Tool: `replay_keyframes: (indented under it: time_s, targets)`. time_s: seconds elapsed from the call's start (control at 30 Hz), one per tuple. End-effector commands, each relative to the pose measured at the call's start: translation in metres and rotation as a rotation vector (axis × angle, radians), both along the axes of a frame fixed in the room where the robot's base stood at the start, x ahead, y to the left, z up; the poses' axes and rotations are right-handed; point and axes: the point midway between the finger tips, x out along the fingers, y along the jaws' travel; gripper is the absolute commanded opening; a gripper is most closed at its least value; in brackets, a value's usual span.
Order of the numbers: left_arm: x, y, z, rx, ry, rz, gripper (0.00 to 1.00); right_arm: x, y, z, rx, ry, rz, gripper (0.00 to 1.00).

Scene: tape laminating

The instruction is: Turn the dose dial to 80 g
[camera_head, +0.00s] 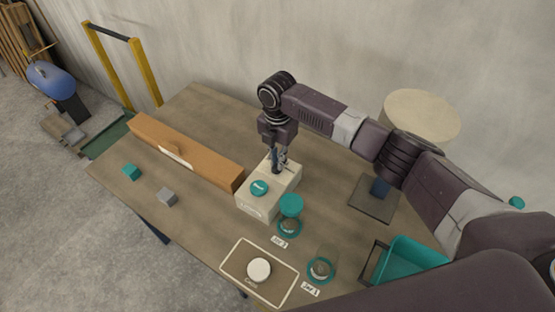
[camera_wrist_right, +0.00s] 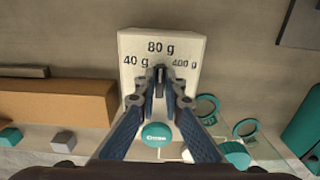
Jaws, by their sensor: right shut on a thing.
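The cream dispenser box (camera_head: 255,207) stands on the table, with a round teal button (camera_head: 259,188) on its top. In the right wrist view, its top (camera_wrist_right: 190,45) carries the labels 40 g at left, 80 g (camera_wrist_right: 161,47) at the middle and 400 g at right. My right gripper (camera_head: 277,167) points down onto the box top behind the button. In the right wrist view its fingers (camera_wrist_right: 160,79) are shut on the small dark dose dial (camera_wrist_right: 160,71), just below the 80 g label. The fingers hide most of the dial, so its exact setting is hard to read. My left gripper is not in view.
A long orange-brown box (camera_head: 190,154) lies left of the dispenser. A white round piece (camera_head: 259,269) sits on an outlined mat. A teal bin (camera_head: 412,262) is at right.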

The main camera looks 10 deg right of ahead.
Motion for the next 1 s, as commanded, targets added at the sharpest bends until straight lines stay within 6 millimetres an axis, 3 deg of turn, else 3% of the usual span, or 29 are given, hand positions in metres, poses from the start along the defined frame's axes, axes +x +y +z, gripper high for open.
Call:
replay_keyframes:
  time_s: [0.17,0.2,0.33,0.67,0.83,1.0]
  targets:
    - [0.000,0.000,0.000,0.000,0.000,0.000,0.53,0.002,0.000,0.002,0.001,-0.004,-0.001,0.00]
    - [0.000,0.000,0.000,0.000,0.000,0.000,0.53,0.002,0.000,0.002,0.001,-0.004,-0.002,0.11]
    - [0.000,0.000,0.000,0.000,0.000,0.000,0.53,0.001,0.000,0.002,0.001,-0.004,-0.002,0.25]
    - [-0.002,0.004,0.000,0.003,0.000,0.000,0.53,0.001,0.000,0.003,0.001,-0.002,-0.002,0.26]
    - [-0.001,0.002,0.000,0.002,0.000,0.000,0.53,0.002,0.000,0.025,0.002,-0.005,-0.001,0.26]
    - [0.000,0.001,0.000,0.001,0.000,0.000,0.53,0.002,0.000,0.062,0.001,-0.006,-0.001,0.26]
